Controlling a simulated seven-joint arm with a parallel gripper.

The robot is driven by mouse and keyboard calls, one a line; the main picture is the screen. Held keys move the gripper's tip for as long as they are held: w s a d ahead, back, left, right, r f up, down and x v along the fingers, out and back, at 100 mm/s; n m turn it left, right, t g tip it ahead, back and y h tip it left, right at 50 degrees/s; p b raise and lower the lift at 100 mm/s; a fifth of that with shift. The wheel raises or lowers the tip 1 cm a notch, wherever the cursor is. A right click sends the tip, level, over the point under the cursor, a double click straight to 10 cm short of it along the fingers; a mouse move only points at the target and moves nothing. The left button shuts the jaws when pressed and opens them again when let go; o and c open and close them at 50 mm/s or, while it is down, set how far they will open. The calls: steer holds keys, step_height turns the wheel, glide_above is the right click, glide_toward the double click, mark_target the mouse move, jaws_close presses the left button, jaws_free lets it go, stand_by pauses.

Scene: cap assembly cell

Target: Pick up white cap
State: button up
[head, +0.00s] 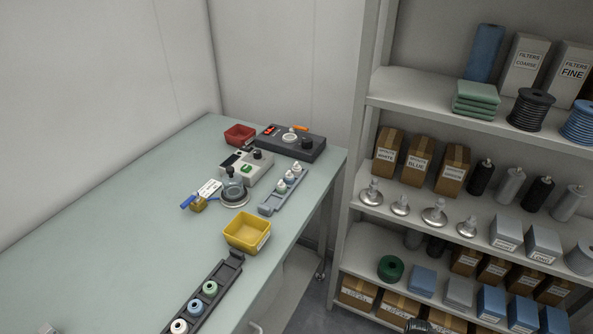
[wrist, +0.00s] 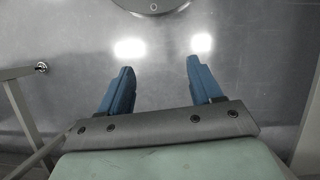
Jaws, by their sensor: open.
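A small white cap (head: 179,326) sits at the near end of a dark rail (head: 228,272), close to the bottom edge of the head view. A blue cap (head: 195,308) and a green cap (head: 210,288) sit behind it in the same rail. My gripper (wrist: 158,64) shows in the wrist view with its two blue fingers apart and nothing between them.
A yellow bin (head: 247,233) stands beyond the rail. Behind it are a grey rack (head: 268,208) of small bottles, a round dish (head: 235,196), a control box (head: 247,168) and a red bin (head: 239,134). A loaded shelf (head: 405,92) stands at right.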

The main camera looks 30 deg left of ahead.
steer(key=w+a+r+n+t, duration=0.1)
steer(key=w+a+r, duration=0.4)
steer(key=w, duration=0.3)
steer(key=w+a+r+t, duration=0.2)
steer(key=w+a+r, duration=0.3)
steer(key=w, duration=0.2)
step_height(320, 180, up, 46)
steer(key=n+t+y, duration=0.4)
steer(key=n+t, duration=0.1)
steer(key=n, duration=0.2)
glide_above(297, 163)
steer(key=s+d, duration=0.3)
steer(key=d, duration=0.1)
steer(key=x, duration=0.9)
steer(key=s+x, duration=0.1)
steer(key=x, duration=0.3)
steer(key=shift+a+f, duration=0.15)
steer(key=shift+f, duration=0.25)
steer(key=shift+c, duration=0.3)
steer(key=c, duration=0.8)
